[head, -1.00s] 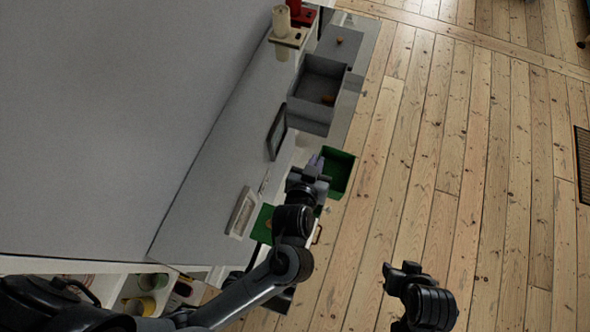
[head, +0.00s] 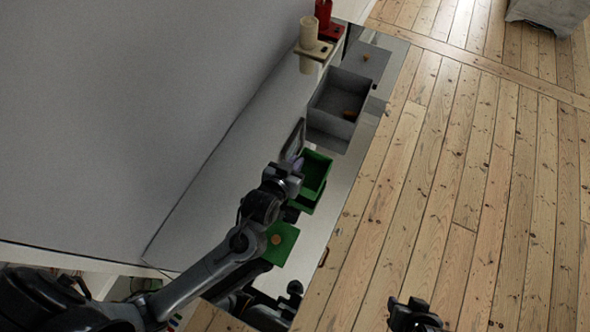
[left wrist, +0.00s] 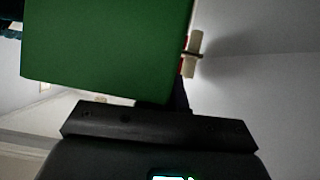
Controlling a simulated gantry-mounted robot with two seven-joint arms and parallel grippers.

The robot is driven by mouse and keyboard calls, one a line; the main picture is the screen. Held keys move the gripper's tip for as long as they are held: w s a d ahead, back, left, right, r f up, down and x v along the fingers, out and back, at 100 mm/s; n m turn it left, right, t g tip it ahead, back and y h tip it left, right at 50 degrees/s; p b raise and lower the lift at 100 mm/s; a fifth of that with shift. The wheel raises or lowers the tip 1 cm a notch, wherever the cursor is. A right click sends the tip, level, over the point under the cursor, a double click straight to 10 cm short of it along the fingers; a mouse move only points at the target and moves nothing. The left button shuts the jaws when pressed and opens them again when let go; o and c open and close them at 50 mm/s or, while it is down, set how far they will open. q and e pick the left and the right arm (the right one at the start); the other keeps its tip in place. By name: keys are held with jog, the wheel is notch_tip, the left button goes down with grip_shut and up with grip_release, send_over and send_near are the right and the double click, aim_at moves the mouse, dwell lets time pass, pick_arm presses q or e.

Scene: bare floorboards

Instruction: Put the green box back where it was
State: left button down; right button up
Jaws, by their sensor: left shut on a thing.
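The green box (head: 318,170) is an open-topped box held by my left gripper (head: 287,178) over the white cabinet top (head: 222,180). I cannot tell how high it is above that top. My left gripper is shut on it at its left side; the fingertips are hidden. In the left wrist view a broad flat green side of the box (left wrist: 105,50) fills the upper left. A green lid (head: 284,250) with a round brownish knob lies lower down, beside my left forearm. My right gripper (head: 412,310) is at the bottom edge, away from the cabinet, its jaws unclear.
A grey open box (head: 325,125) with an orange-brown thing inside stands beyond the green box, a grey lid (head: 380,60) behind it. A cream candle (head: 308,32) and a red one (head: 323,12) stand at the far end.

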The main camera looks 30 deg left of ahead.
aim_at(310, 174)
pick_arm(q)
notch_tip(310, 174, down, 4)
jog(key=shift+r+b, duration=0.15)
jog(key=shift+b, duration=0.45)
jog(key=shift+f, duration=0.2)
jog(key=c, duration=1.2)
grip_release()
jog(key=shift+c, duration=0.2)
